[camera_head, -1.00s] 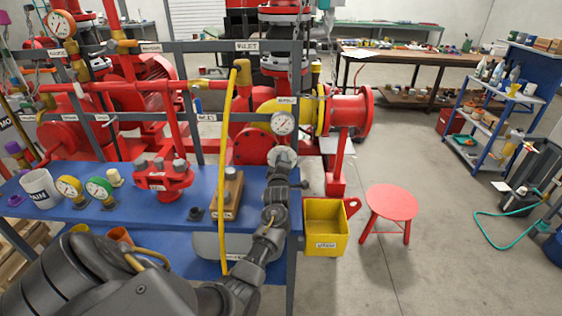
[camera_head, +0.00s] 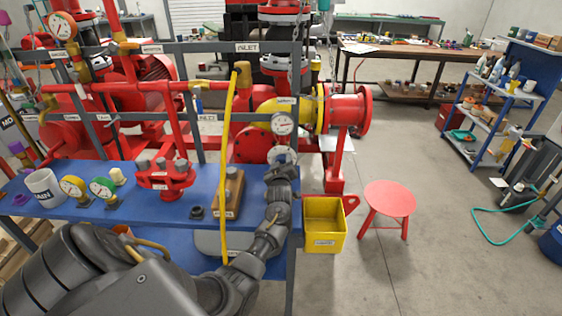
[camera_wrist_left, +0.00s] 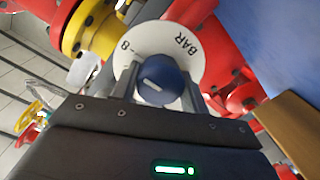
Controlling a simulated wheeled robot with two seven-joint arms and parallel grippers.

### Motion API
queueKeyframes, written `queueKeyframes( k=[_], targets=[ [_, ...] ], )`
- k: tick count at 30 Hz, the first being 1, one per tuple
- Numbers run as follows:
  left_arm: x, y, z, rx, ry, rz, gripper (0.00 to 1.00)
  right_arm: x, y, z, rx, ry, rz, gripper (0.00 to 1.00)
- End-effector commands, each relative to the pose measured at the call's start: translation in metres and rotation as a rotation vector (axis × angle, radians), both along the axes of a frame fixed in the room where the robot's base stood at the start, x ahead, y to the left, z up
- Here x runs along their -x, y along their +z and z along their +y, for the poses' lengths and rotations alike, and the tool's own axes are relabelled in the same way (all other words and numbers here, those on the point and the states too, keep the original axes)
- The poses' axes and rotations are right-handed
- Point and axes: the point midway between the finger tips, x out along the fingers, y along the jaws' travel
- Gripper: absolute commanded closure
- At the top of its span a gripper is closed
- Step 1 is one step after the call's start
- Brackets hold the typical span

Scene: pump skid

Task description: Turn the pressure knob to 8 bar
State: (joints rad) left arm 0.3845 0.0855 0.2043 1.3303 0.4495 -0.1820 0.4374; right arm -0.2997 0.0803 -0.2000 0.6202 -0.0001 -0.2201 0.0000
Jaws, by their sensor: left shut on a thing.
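The pressure knob (camera_wrist_left: 162,78) is blue and sits on a round white dial plate (camera_wrist_left: 205,35) marked "8" and "BAR" in the left wrist view. A short tick stands by the "8". A small pale mark shows on the knob's face, left of its middle; I cannot tell its exact reading. My left gripper (camera_wrist_left: 159,88) has one finger on each side of the knob and is shut on it. In the head view my left gripper (camera_head: 282,166) is at the plate (camera_head: 283,155) and hides the knob. My right gripper is not in view.
A pressure gauge (camera_head: 283,123) is just above the dial plate. A yellow hose (camera_head: 228,160) hangs left of my forearm. The blue bench (camera_head: 110,207) holds gauges, a mug and a red valve part. A yellow bin (camera_head: 325,222) and red stool (camera_head: 390,198) stand right.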

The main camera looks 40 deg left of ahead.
Motion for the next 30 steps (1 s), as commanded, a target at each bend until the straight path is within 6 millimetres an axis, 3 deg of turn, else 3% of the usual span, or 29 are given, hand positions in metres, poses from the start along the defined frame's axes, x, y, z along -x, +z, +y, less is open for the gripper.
queueKeyframes(
  k=[19, 20, 24, 30],
  targets=[
    [0.0004, -0.0016, -0.0002, -0.037, 0.000, 0.032, 0.78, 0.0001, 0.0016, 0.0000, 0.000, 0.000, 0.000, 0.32],
    [0.0005, -0.0017, -0.0001, -0.037, 0.000, 0.032, 0.51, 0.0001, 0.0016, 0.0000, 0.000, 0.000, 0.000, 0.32],
    [0.0004, -0.0012, -0.0001, -0.037, 0.001, 0.031, 0.34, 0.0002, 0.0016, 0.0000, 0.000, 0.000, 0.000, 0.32],
    [0.0001, -0.0005, 0.0000, -0.037, 0.000, 0.029, 0.34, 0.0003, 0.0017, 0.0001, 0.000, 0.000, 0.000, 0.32]
  ],
)
